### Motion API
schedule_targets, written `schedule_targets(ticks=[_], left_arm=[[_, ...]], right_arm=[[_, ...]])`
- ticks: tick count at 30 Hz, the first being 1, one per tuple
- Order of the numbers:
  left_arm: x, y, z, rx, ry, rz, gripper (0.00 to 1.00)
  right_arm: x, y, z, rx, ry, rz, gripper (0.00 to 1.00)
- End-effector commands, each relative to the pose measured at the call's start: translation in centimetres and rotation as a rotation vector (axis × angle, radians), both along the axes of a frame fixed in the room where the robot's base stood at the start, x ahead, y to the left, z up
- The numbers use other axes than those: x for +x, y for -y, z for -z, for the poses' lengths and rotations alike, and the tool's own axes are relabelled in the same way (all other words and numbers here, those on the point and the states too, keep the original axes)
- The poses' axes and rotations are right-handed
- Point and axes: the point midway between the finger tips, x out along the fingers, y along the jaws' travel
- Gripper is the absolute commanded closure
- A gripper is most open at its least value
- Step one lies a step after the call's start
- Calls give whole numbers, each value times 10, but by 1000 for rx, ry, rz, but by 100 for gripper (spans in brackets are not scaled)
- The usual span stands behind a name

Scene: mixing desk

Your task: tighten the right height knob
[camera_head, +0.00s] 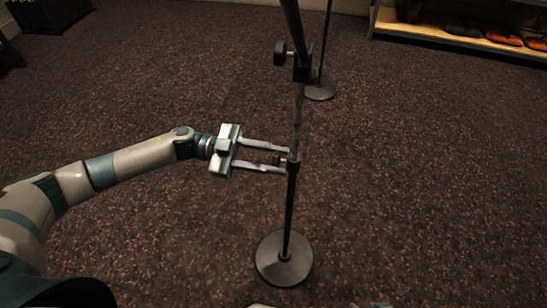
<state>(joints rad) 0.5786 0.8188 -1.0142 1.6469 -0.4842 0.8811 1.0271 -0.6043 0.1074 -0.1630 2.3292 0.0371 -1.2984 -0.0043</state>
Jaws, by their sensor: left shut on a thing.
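A dark microphone stand stands upright in front of me, with its pole rising from a round base (284,259). A small dark height knob (276,159) sticks out to the left from the clutch collar (292,165) halfway up the pole. My left gripper (287,160) reaches in from the left at this height. Its two long fingers lie above and below the knob and are shut on it, with the tips by the collar. The knob is partly hidden between the fingers. I cannot make out my right gripper.
A boom joint with another dark knob (281,53) sits higher on the stand. A second stand's round base (319,90) is behind it. A wooden shelf (455,40) holding orange and dark things is at the back right. The carpet (430,200) is clear on the right.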

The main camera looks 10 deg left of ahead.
Motion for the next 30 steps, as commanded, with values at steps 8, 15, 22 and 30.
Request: schedule_targets(ticks=[8, 15, 22, 30], left_arm=[[0, 0, 0, 1, -1, 0, 49], [0, 0, 0, 0, -2, 0, 49], [0, -5, 0, 1, -2, 0, 49], [0, -35, 1, 2, -3, -3, 49]], right_arm=[[7, -1, -4, 2, 16, -1, 69], [8, -2, -6, 5, 21, -3, 69], [4, -3, -4, 6, 13, -3, 69], [1, -6, 0, 16, 20, -5, 69]])
